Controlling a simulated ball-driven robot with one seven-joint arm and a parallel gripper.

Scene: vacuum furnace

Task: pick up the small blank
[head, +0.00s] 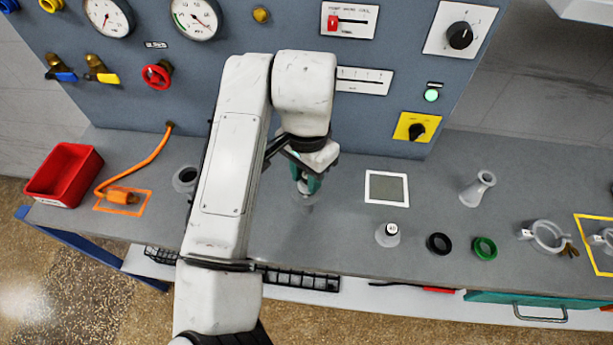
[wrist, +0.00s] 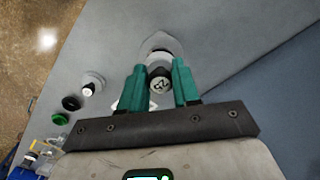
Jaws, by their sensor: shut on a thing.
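My gripper (head: 306,184) is low over the middle of the bench, pointing down, with teal fingers. In the wrist view its fingers (wrist: 160,82) are closed on either side of the small blank's dark knob, which has a pale marked top. The small blank (wrist: 161,86) has a pale grey disc that shows just beyond the fingertips. In the head view the fingers mostly hide it, and only part of its grey disc (head: 307,198) shows below them. I cannot tell whether the disc touches the bench.
Another blank (head: 388,235) with a white-topped knob stands to the right, beside a black ring (head: 439,243) and a green ring (head: 484,248). A white-framed pad (head: 386,176) lies behind it. A grey funnel-shaped fitting (head: 478,189) stands farther right. The control panel (head: 250,85) rises behind the bench.

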